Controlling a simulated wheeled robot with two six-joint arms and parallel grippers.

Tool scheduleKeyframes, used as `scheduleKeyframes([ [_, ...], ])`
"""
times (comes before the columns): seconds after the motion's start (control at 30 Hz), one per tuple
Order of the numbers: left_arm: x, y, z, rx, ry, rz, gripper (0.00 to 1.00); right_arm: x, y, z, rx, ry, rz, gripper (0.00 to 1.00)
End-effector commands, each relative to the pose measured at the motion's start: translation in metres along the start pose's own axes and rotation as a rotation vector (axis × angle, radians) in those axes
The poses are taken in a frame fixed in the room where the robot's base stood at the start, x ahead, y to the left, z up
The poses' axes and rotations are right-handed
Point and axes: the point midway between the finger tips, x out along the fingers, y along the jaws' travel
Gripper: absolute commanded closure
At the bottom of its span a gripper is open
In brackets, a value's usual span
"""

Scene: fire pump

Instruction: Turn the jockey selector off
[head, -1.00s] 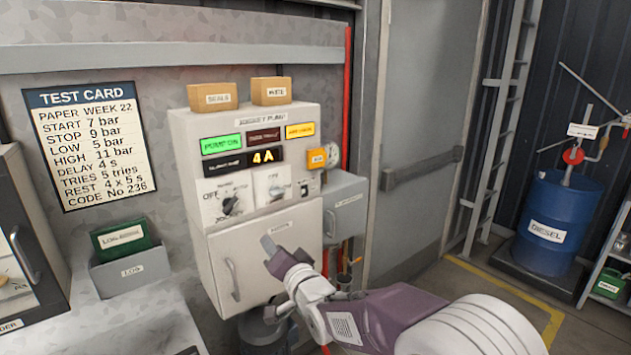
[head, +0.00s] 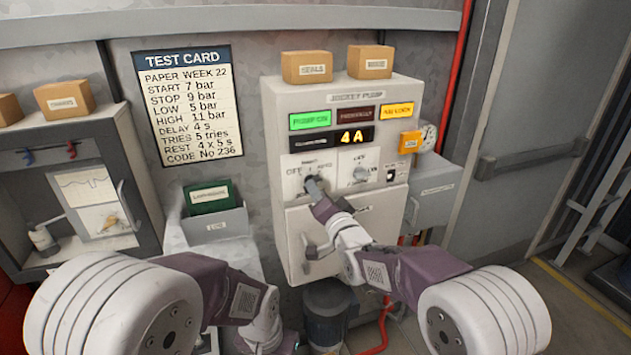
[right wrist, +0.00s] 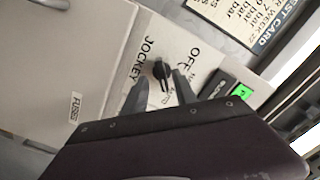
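The jockey selector is a black rotary knob on the white jockey pump panel (head: 350,95), in the left dial plate marked OFF. The knob's pointing direction is unclear. My left gripper (head: 265,335) is low at the bottom of the head view; its fingers are not clear.
A cabinet door handle (head: 312,246) is below. A test card (head: 190,105) hangs left.

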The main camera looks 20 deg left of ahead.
Motion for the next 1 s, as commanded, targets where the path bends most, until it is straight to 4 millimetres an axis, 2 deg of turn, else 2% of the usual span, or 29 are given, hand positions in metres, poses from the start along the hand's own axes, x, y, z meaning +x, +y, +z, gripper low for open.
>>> scheduleKeyframes([
  [0.03,-0.008,0.000,-0.001,0.000,0.000,0.000,0.64,0.009,-0.003,-0.002,0.000,-0.001,0.000,0.66],
  [0.2,-0.013,0.000,-0.001,0.000,0.000,0.000,0.64,0.025,-0.001,-0.001,0.000,0.000,0.000,0.66],
  [0.47,-0.012,0.000,-0.001,0.000,0.000,0.000,0.64,0.028,0.000,0.000,0.000,0.000,0.000,0.66],
  [0.53,-0.012,0.000,-0.001,0.000,0.000,0.000,0.64,0.028,0.000,0.000,0.000,0.000,0.000,0.80],
  [0.6,-0.012,0.000,-0.001,0.000,0.000,0.000,0.64,0.028,0.000,0.000,0.000,0.000,0.000,1.00],
  [0.83,-0.011,0.000,-0.001,0.000,0.000,0.000,0.64,0.028,0.001,0.001,-0.008,0.000,0.001,1.00],
  [1.0,-0.002,0.000,0.000,0.000,0.000,0.000,0.64,0.028,0.003,0.002,-0.059,0.000,0.000,1.00],
])
